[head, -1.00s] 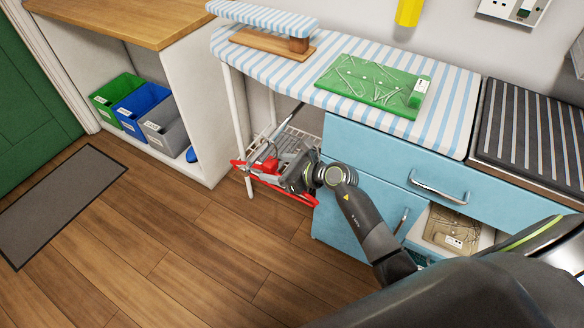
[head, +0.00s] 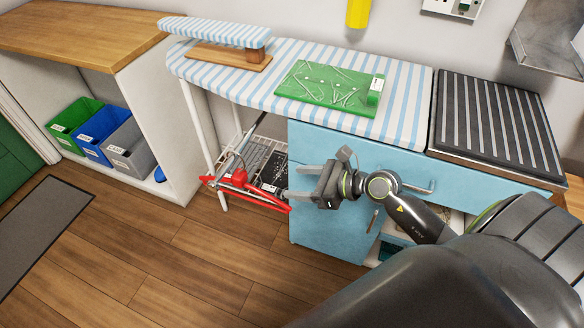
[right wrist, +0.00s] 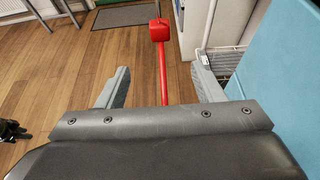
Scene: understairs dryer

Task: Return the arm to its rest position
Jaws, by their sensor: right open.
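My right arm comes in from the lower right in the head view. Its gripper (head: 298,183) is open and empty, in front of the blue cabinet (head: 335,160). The two fingers stand wide apart in the right wrist view (right wrist: 160,88), with a red bar (right wrist: 163,80) seen beyond and between them. The gripper's fingertips point left, near the red-handled wire rack (head: 255,165) under the ironing board. My left gripper is not clearly in view.
The striped ironing board (head: 225,76) holds a green board (head: 312,97) with thin wires. A dark ribbed mat (head: 495,125) lies at right. Blue, green and grey bins (head: 127,150) stand in the left shelf.

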